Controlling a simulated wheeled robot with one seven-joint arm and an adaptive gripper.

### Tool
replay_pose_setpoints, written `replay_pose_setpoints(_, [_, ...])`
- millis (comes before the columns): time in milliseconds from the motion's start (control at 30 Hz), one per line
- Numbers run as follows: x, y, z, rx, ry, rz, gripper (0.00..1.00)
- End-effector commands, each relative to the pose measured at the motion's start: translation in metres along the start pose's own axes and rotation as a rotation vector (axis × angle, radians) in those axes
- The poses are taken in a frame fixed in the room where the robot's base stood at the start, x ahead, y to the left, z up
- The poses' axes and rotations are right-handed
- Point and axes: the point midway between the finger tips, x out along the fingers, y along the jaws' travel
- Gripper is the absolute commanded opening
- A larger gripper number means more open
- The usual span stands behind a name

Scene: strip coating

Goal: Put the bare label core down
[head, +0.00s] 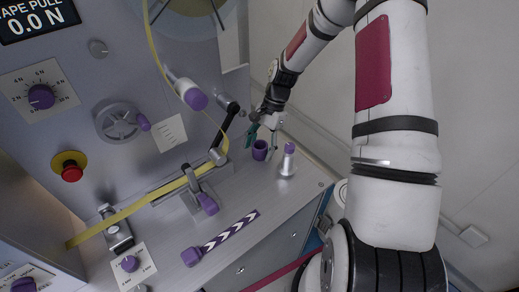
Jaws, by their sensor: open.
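A short purple hollow cylinder (260,151), which looks like the bare label core, stands upright on the metal worktop (250,187) near its back right. My gripper (262,138) is open just above and around the top of this core, with one teal finger visible at its left. At this size I cannot tell whether a finger still touches the core. Part of the core's top is hidden by the gripper.
A pale metal cone-shaped piece with a purple top (288,161) stands close to the right of the core. A black lever arm (225,127) and a yellow tape path (130,207) lie to the left. The worktop's front right is clear.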

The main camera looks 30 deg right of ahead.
Motion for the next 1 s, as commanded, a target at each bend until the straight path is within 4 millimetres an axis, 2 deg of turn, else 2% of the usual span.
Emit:
replay_pose_setpoints(300, [-0.066, -0.001, -0.001, 0.001, 0.005, -0.004, 0.6])
replay_pose_setpoints(500, [-0.099, -0.001, -0.001, 0.0, 0.003, -0.003, 0.6])
replay_pose_setpoints(700, [-0.113, -0.001, 0.0, -0.001, 0.002, -0.002, 0.6])
replay_pose_setpoints(1000, [-0.115, -0.001, 0.0, -0.001, 0.001, -0.001, 0.6])
